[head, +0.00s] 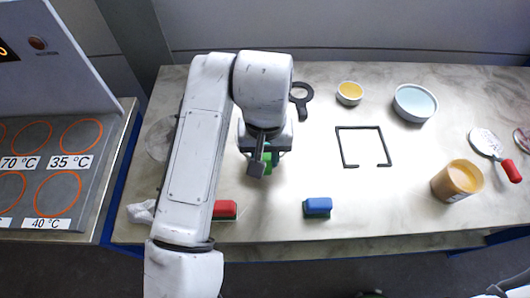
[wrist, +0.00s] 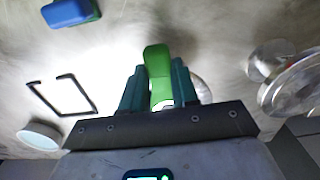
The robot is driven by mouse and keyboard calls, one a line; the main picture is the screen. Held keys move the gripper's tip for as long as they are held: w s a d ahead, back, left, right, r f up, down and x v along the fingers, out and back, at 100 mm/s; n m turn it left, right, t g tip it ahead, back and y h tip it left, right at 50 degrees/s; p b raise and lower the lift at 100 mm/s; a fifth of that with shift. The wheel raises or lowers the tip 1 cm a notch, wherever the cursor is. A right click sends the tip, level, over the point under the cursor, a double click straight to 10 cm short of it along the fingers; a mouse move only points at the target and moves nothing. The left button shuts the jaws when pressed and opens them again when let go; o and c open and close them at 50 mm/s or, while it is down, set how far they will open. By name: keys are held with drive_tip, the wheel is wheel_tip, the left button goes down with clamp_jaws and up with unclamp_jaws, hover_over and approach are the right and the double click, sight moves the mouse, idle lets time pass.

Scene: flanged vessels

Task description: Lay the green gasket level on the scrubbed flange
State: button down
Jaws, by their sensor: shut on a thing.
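My gripper (wrist: 164,88) is shut on a green piece (wrist: 157,66), which stands out between the two dark teal fingers in the wrist view. It is long with a rounded end; I cannot tell whether it is the gasket. In the head view only a bit of the green piece (head: 267,160) shows beside my gripper (head: 258,168). Two round metal flanged parts (wrist: 292,84) (wrist: 268,60) stand to the right in the wrist view, apart from the gripper. In the head view a pale round flange (head: 159,139) is partly hidden behind my arm. I cannot tell which flange is scrubbed.
A red block (head: 225,209) and a blue block (head: 317,206) lie near the front edge. A black square outline (head: 343,149), a dark ring tool (head: 301,94), a yellow bowl (head: 349,93), a blue bowl (head: 415,102), an amber jar (head: 457,181) and a red-handled tool (head: 490,146) lie rightward.

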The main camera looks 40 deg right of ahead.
drive_tip(key=c, duration=0.8)
unclamp_jaws()
wheel_tip(320, 180, up, 11)
drive_tip(key=shift+f, duration=0.1)
